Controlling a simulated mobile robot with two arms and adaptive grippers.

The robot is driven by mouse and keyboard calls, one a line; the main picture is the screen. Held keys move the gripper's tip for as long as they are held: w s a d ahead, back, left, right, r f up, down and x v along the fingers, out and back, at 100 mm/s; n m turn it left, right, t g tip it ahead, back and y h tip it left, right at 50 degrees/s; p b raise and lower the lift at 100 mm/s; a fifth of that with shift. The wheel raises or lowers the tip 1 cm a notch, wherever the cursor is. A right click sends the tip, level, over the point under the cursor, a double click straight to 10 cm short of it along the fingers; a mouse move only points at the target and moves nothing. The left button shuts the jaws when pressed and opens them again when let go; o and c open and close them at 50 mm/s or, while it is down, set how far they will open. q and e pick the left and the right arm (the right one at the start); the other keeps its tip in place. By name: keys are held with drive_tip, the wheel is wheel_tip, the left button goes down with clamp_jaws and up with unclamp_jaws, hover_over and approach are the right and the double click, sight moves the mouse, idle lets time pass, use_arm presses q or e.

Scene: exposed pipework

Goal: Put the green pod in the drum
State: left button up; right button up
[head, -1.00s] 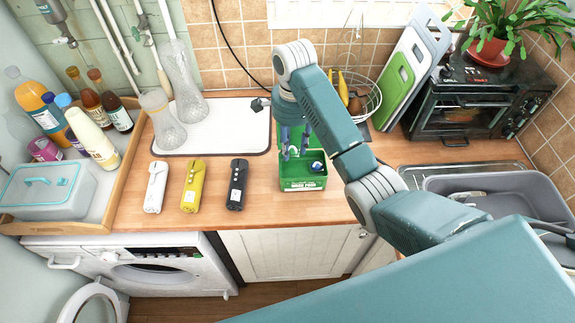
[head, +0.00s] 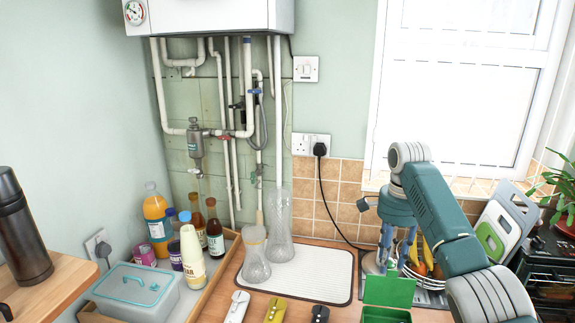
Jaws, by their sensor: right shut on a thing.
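My right gripper (head: 383,258) hangs from the right arm, pointing down just behind the raised lid of the green pod box (head: 387,290) at the lower right. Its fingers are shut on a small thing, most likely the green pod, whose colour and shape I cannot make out. The box's lower part is cut off by the picture's bottom edge. The washing machine with its drum is out of view. My left gripper is not in view.
Yellow (head: 275,310), white (head: 237,307) and black (head: 320,314) handheld items lie in front. Left are bottles (head: 193,249) and a grey box (head: 135,290). Pipes (head: 250,95) line the wall.

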drive_tip(key=s+a+f+n+b, duration=0.2)
drive_tip(key=s+a+n+b, duration=0.5)
drive_tip(key=s+n, duration=0.1)
use_arm(q)
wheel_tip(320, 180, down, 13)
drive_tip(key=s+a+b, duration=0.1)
drive_tip(key=b, duration=0.4)
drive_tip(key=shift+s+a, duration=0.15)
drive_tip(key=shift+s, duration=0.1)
use_arm(e)
drive_tip(key=s+f+n, duration=0.2)
drive_tip(key=s+f, duration=0.2)
drive_tip(key=s, duration=0.3)
drive_tip(key=s+a+f+n, duration=0.1)
drive_tip(key=s+f+n, duration=0.1)
drive_tip(key=s+f, duration=0.2)
drive_tip(key=s+a+f+n, duration=0.1)
drive_tip(key=s+f+n, duration=0.2)
drive_tip(key=s, duration=0.7)
drive_tip(key=shift+s+f, duration=0.35)
drive_tip(key=shift+f, duration=0.5)
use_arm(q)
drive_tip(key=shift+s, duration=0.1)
